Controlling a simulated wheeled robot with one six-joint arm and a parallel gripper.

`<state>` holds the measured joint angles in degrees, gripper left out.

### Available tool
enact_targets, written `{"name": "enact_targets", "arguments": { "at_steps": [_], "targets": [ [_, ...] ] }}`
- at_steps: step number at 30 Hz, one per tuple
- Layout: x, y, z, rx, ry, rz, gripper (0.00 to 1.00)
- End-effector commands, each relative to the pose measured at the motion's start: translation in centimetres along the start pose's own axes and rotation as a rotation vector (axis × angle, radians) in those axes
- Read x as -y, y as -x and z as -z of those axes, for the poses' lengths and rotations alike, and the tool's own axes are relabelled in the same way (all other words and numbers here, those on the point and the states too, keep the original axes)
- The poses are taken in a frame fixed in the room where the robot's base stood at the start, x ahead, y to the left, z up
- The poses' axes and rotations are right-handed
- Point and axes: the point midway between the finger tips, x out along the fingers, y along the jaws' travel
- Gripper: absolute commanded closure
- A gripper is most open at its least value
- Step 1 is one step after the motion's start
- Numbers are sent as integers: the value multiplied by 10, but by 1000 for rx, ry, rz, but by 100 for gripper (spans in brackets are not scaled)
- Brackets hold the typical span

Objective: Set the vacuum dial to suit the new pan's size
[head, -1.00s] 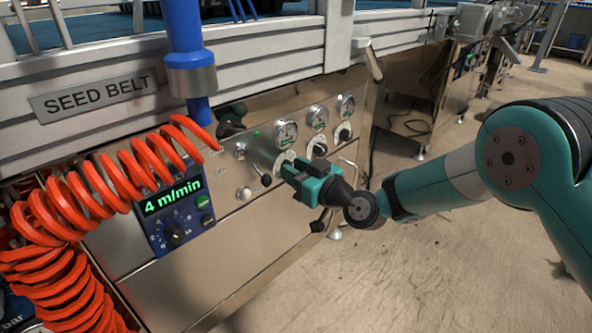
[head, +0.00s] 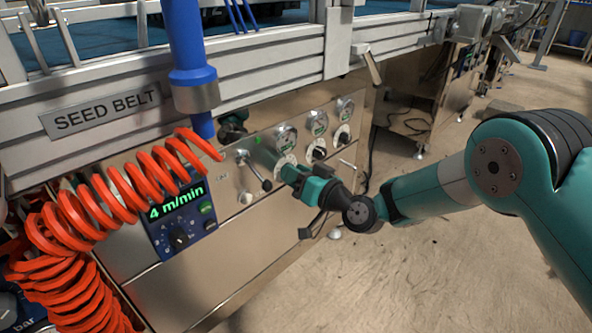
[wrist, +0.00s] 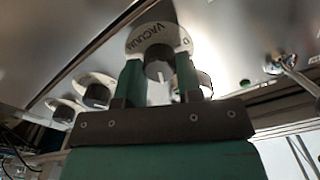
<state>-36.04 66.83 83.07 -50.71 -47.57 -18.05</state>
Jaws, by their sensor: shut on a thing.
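The vacuum dial is a dark round knob (wrist: 158,67) with a pale pointer line, on a round white plate (wrist: 152,38) lettered VACUUM, seen upside down in the wrist view. My gripper (wrist: 159,75) has one finger on each side of this knob and is shut on it. In the head view my gripper (head: 288,172) reaches the leftmost of three dials on the steel panel and hides its knob. Only part of its white plate (head: 284,160) shows there. The dial's setting is too small to read. No pan can be made out.
Two similar dials (head: 317,151) sit to the right, below round gauges (head: 318,122). A lever (head: 256,172) is close on the left. A speed box (head: 180,222) reads 4 m/min beside a coiled orange hose (head: 105,200). Open floor lies to the right.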

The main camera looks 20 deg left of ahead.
Motion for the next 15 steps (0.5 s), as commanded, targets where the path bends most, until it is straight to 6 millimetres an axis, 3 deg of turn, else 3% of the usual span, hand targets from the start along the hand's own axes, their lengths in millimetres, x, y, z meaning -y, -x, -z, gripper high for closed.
{"name": "enact_targets", "arguments": {
  "at_steps": [15],
  "targets": [
    [-1, 0, -1, 2, -108, -1, 91]
  ]
}}
